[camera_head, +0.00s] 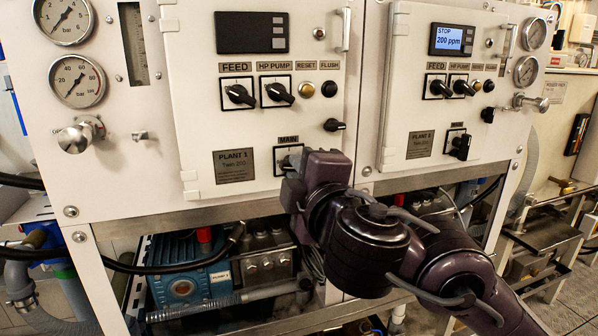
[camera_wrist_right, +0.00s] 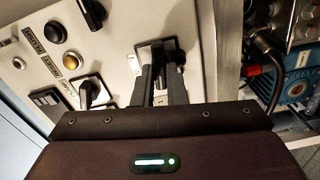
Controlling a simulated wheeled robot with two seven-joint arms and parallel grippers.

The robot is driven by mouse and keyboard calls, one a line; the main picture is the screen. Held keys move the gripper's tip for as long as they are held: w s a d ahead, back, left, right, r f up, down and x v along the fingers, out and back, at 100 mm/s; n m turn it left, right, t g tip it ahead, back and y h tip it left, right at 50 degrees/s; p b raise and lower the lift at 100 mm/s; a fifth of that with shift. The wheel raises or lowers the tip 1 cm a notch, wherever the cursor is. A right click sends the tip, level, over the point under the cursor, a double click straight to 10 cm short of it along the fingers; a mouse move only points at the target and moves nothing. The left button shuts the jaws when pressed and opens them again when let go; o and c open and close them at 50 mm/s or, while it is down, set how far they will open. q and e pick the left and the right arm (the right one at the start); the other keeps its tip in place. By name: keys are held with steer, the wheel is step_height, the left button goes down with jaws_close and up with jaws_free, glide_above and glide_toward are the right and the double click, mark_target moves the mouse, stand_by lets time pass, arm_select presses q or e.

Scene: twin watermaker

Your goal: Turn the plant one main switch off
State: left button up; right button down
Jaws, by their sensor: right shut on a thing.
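The plant one main switch sits under its MAIN label on the left panel; its pale square plate (camera_head: 281,158) shows at the edge of my right gripper (camera_head: 292,182), which hides the knob in the head view. In the right wrist view the black switch knob (camera_wrist_right: 157,54) is between the two fingers of my right gripper (camera_wrist_right: 160,88). The fingers are shut on the knob. How the knob is turned cannot be told clearly. The PLANT 1 plate (camera_head: 234,165) is left of the switch, and the plant one display (camera_head: 251,32) is dark. My left gripper is not in view.
Above the switch are plant one's FEED knob (camera_head: 239,95), HP PUMP knob (camera_head: 278,93) and a small black knob (camera_head: 334,125). Plant two's panel, with a lit display (camera_head: 452,39) reading STOP 200 ppm, is to the right. A metal ledge (camera_head: 180,217) runs below the panels.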

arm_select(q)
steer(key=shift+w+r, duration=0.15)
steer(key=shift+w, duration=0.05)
arm_select(e)
steer(key=shift+n, duration=0.9)
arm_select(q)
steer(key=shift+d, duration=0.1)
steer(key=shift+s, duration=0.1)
arm_select(e)
steer(key=c, duration=1.5)
jaws_free()
steer(key=shift+o, duration=0.2)
